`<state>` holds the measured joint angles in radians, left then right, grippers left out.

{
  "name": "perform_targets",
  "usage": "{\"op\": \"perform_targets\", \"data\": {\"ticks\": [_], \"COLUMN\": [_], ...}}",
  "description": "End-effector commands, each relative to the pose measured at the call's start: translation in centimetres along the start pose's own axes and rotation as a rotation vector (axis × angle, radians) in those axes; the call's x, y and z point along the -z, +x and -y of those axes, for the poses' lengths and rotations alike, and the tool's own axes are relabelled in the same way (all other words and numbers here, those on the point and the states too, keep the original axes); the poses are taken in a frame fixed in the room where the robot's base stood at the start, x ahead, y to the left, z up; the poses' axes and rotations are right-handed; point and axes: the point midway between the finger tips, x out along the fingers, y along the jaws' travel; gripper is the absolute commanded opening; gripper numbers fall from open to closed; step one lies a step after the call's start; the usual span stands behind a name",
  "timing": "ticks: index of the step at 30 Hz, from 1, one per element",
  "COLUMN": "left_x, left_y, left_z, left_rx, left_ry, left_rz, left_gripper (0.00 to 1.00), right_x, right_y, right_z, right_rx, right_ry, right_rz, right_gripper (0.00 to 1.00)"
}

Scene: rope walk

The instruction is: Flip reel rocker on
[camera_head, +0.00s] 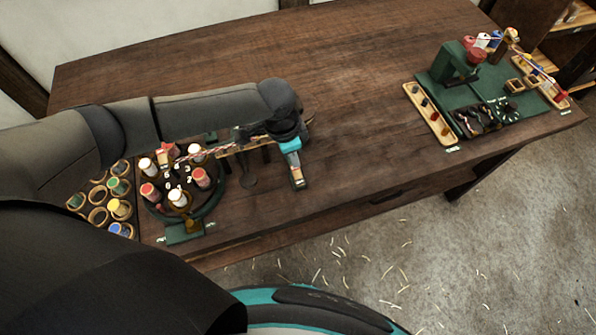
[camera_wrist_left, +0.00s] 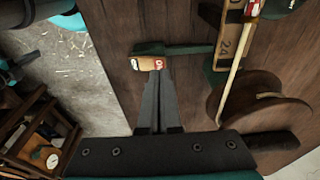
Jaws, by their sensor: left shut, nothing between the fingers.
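The reel rocker is a small wooden block (camera_wrist_left: 148,63) with a white mark and a red mark, at the end of a dark green strip in the left wrist view. My left gripper (camera_wrist_left: 152,80) is shut and empty, with its fingertips at the block's lower edge. I cannot tell whether they touch it, or which way the rocker is tilted. In the head view my left gripper (camera_head: 298,181) points down near the table's front edge. The rocker cannot be made out there. My right gripper is not in view.
A wooden reel (camera_wrist_left: 265,105) and a wooden rail (camera_wrist_left: 229,40) lie right of the fingers in the wrist view. A round bobbin stand (camera_head: 212,208) is left of the gripper. A green workstation (camera_head: 478,85) stands far right. The middle of the table (camera_head: 345,110) is clear.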

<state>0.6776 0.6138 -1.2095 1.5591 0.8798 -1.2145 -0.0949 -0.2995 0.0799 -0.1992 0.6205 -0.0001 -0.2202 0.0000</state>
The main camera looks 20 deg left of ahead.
Motion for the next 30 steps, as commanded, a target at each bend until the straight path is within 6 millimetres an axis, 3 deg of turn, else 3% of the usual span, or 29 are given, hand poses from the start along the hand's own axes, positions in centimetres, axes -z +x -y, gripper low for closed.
{"op": "perform_targets", "data": {"ticks": [30], "left_x": [-0.14], "left_y": [0.97], "left_z": [0.01], "left_rx": [0.0], "left_ry": [0.0], "left_rz": [0.0], "left_gripper": [0.0], "right_x": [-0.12], "right_y": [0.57], "right_z": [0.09], "right_rx": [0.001], "right_ry": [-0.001], "right_rz": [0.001], "right_gripper": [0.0]}}
